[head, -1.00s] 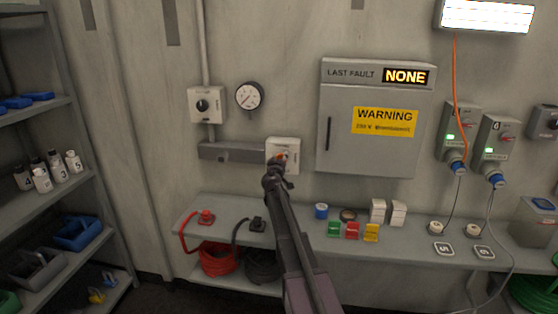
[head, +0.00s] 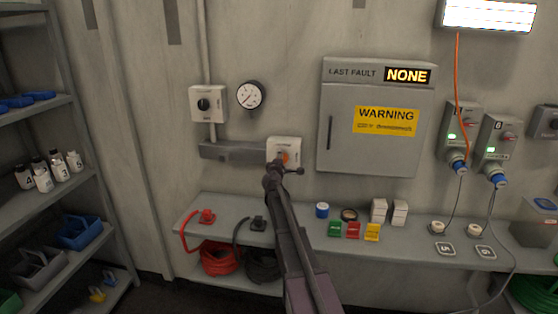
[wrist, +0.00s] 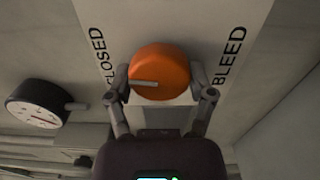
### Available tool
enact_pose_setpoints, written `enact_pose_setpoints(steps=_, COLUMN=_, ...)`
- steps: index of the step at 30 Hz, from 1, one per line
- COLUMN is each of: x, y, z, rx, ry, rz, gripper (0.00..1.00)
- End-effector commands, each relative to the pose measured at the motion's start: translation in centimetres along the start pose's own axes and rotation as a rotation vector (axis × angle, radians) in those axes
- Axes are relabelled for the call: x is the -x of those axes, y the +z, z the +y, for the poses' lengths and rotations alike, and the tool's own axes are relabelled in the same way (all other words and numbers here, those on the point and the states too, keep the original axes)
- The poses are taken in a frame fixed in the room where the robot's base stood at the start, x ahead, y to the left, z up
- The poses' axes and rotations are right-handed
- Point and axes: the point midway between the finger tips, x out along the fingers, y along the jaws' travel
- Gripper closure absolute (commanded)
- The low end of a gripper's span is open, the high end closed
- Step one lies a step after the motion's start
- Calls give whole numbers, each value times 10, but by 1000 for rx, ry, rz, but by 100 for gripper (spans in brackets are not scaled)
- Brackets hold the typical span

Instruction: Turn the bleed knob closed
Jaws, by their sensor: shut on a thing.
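The bleed knob (wrist: 162,66) is a round orange knob on a pale box, between the words CLOSED on the left and BLEED on the right in the wrist view. Its pale pointer line lies toward the left, CLOSED side. My gripper (wrist: 161,84) is shut on the knob, one finger at each side. In the head view the knob (head: 284,158) shows as a small orange patch on its box (head: 288,143), partly hidden by my gripper and arm.
A pressure gauge (head: 250,95) and a black-knobbed switch box (head: 208,104) are on the wall up and left. A grey cabinet (head: 340,100) stands close right. Below is a shelf (head: 290,225) with red and black connectors and small blocks.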

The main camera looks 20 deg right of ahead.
Motion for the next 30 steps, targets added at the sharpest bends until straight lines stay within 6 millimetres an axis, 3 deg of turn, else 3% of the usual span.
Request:
enact_pose_setpoints(steps=9, x=-3, y=0, z=0, rx=143, ry=1, rz=1, gripper=78)
enact_pose_setpoints(steps=24, x=-3, y=0, z=0, rx=165, ry=1, rz=0, gripper=78)
enact_pose_setpoints(steps=25, x=-3, y=0, z=0, rx=165, ry=1, rz=0, gripper=21)
enact_pose_setpoints(steps=27, x=-3, y=1, z=0, rx=164, ry=1, rz=0, gripper=1)
enact_pose_setpoints(steps=30, x=-2, y=1, z=0, rx=163, ry=1, rz=-1, gripper=0)
